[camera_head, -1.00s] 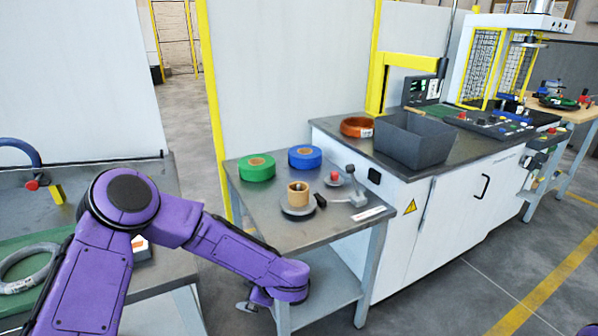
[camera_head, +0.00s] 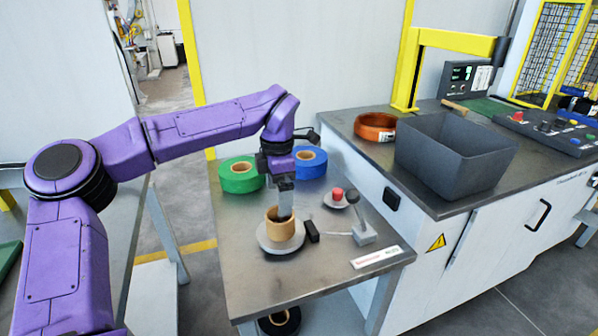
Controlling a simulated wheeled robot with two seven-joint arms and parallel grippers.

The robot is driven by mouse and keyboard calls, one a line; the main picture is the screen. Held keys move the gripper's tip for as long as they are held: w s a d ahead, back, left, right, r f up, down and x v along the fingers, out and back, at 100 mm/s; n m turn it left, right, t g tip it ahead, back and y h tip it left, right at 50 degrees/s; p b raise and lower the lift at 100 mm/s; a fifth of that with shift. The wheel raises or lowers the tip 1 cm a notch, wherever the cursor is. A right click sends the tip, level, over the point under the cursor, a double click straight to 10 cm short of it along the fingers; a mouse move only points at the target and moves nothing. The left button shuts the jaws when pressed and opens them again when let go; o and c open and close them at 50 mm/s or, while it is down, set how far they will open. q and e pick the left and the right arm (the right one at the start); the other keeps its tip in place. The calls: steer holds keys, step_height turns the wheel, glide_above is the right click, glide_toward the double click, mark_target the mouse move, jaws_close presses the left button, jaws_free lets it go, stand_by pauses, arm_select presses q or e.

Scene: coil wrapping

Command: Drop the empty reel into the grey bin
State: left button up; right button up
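The empty reel, a tan cardboard ring (camera_head: 279,232), stands upright on a round grey plate (camera_head: 269,247) on the small metal table. My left gripper (camera_head: 286,212) points straight down over it. Its fingers overlap the reel's top opening, and their tips seem to reach into or just behind the reel. The fingers line up in this view, so I cannot tell how far apart they are or whether they grip the reel's wall. The dark grey bin (camera_head: 440,178) stands open on the counter to the right. My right gripper is out of view.
A green roll (camera_head: 238,180) and a blue roll (camera_head: 311,168) lie behind the reel. A lever (camera_head: 364,234) and a red knob (camera_head: 338,194) are right of it. An orange coil (camera_head: 375,128) and a yellow post (camera_head: 404,70) stand by the bin.

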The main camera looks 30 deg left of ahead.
mark_target(281, 222)
arm_select(q)
steer(key=f, duration=0.3)
steer(key=shift+s+b, duration=0.25)
steer(key=shift+b, duration=0.15)
steer(key=f, duration=0.5)
steer(key=shift+w+f, duration=0.2)
steer(key=shift+w, duration=0.2)
steer(key=shift+s+f+b, duration=0.15)
steer(key=shift+f+b, duration=0.15)
steer(key=shift+f, duration=0.3)
